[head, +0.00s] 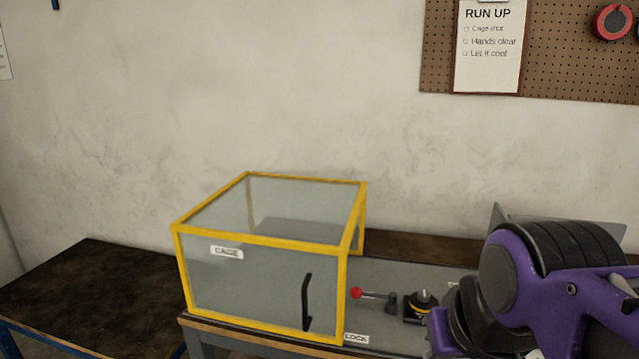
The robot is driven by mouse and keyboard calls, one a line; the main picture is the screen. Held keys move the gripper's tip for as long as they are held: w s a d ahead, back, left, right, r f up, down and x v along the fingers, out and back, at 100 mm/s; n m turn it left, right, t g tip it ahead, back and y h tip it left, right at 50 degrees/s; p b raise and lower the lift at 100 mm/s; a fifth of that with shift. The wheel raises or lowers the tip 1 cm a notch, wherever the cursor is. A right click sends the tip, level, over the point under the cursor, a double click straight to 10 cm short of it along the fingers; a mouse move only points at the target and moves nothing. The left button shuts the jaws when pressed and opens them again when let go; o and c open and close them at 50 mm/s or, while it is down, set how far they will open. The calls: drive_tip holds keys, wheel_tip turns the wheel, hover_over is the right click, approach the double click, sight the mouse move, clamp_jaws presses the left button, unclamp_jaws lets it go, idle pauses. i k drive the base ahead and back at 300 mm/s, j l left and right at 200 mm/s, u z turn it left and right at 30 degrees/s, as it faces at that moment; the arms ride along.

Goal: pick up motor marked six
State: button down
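No motor with a readable six shows in the head view. A small black-and-yellow round part with a silvery top (422,302) sits on the grey bench right of the cage. I cannot tell whether it is a motor, and no number reads on it. My purple and black arm (560,285) covers the lower right and hides the bench behind it. My gripper's fingers do not show.
A yellow-framed clear cage (262,240) with a black handle (307,302) stands on the bench. A red-knobbed lever (372,295) is right of it, near a LOCK label (357,338). A dark bare table (90,290) is at left. A RUN UP clipboard (490,70) hangs on the pegboard.

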sight(417, 310)
drive_tip(key=z, duration=0.4)
drive_tip(key=l+u, duration=0.25)
drive_tip(key=l, duration=0.2)
drive_tip(key=i+l+u, duration=0.1)
drive_tip(key=l+u, duration=0.15)
drive_tip(key=l, duration=0.2)
drive_tip(key=k+l+z, duration=0.1)
drive_tip(key=k+l, duration=0.2)
drive_tip(key=k, duration=0.2)
drive_tip(key=i+l, duration=0.15)
drive_tip(key=i+j+u, duration=0.15)
drive_tip(key=i+j, duration=0.25)
